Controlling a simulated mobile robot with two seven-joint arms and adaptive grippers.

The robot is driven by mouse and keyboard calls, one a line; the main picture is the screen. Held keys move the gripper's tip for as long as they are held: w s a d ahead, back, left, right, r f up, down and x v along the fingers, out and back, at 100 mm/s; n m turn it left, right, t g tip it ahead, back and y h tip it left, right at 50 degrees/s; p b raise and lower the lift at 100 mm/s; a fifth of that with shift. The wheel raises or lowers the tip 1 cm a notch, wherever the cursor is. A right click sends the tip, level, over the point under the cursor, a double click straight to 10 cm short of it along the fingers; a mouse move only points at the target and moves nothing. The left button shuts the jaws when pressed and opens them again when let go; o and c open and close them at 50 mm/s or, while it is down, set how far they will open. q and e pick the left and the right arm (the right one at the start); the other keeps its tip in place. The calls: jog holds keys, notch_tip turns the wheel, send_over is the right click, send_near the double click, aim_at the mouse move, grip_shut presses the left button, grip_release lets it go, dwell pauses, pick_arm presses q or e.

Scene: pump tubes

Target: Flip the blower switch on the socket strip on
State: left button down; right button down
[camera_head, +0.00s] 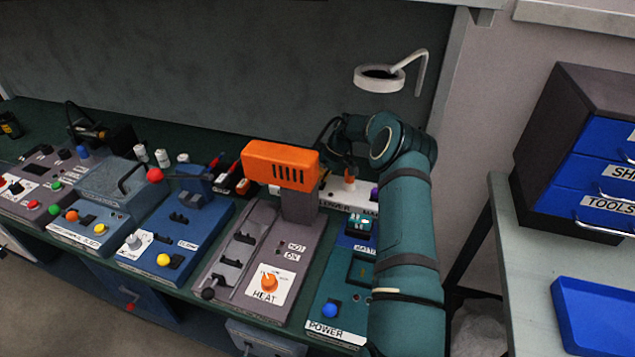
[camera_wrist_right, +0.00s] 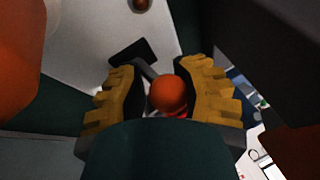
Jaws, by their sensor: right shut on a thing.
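The white socket strip (camera_head: 333,198) stands at the back of the bench, behind the orange-headed heat unit, its label partly hidden and reading "LOWER". Which way the switch is set cannot be told. My left gripper is not in view.
The orange-headed heat unit (camera_head: 280,165) stands close left of my right gripper. A ring on a bent stand (camera_head: 380,80) rises behind it. The power unit (camera_head: 325,322) is in front, beside my right forearm. Several other devices fill the bench's left.

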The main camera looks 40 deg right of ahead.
jog(key=shift+w+a+f+g+y+b, duration=0.25)
jog(key=shift+y+b, duration=0.25)
jog(key=shift+y, duration=0.3)
jog(key=shift+g+b, duration=0.25)
jog(key=shift+b, duration=0.05)
jog(key=shift+r+y, duration=0.1)
jog(key=shift+y, duration=0.2)
jog(key=c, duration=0.7)
grip_release()
jog(key=shift+a+r, duration=0.1)
jog(key=shift+o, duration=0.2)
jog(key=shift+r, duration=0.1)
jog(key=shift+d+r, duration=0.15)
jog(key=shift+d, duration=0.05)
jog(key=r, duration=0.9)
jog(key=shift+a+r, duration=0.25)
jog(key=shift+r, duration=0.1)
